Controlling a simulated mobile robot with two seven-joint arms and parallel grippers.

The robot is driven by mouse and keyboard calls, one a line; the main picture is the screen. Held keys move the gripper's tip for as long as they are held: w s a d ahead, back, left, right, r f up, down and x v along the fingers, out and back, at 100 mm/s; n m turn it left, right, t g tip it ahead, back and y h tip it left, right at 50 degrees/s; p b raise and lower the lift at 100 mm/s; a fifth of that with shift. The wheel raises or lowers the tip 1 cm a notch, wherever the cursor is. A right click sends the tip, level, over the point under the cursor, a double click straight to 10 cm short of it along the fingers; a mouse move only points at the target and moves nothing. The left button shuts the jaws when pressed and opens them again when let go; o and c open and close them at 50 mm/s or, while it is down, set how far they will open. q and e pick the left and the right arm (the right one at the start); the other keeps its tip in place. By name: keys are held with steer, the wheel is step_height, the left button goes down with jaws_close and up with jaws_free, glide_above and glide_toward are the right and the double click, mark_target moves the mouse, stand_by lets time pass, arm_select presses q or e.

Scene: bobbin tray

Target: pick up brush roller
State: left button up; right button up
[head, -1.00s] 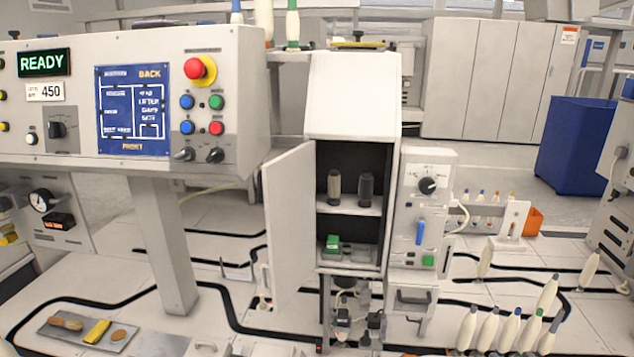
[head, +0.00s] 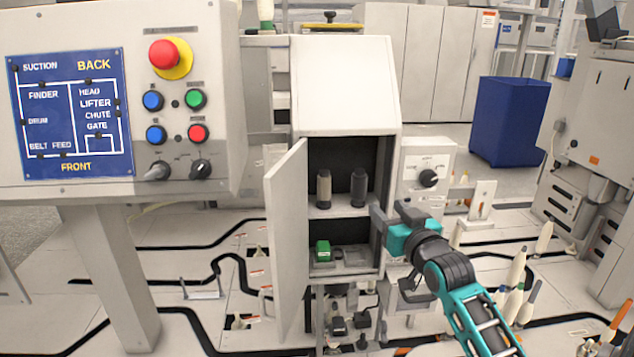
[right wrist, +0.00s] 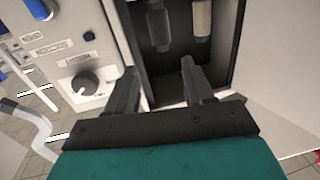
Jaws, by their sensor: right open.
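Two upright rollers stand on the upper shelf of the open cabinet. One is a tan-grey roller (head: 324,188) at left, the other a dark grey roller (head: 358,187) at right; I cannot tell which is the brush roller. In the right wrist view the dark roller (right wrist: 158,24) and the pale roller (right wrist: 201,20) show at the top, partly cut off. My right gripper (head: 376,222) is at the cabinet's right front edge, open and empty. Its fingers (right wrist: 158,76) point into the opening, short of both rollers. My left gripper is out of view.
The cabinet door (head: 288,245) stands open on the left. A green block (head: 322,250) sits on the lower shelf. A control box with a knob (head: 428,178) adjoins the cabinet's right side. Several bobbins (head: 515,268) stand at the right.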

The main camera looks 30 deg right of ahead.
glide_toward(363, 181)
steer(key=w, duration=0.3)
steer(key=shift+d+b+x, duration=0.15)
steer(key=shift+b+x, duration=0.15)
steer(key=shift+x, duration=1.35)
steer(key=shift+d+b+x, duration=0.2)
steer(key=shift+b+x, duration=0.1)
steer(key=shift+x, duration=1.4)
steer(key=shift+s, duration=0.15)
steer(key=shift+c, duration=0.3)
steer(key=c, duration=0.8)
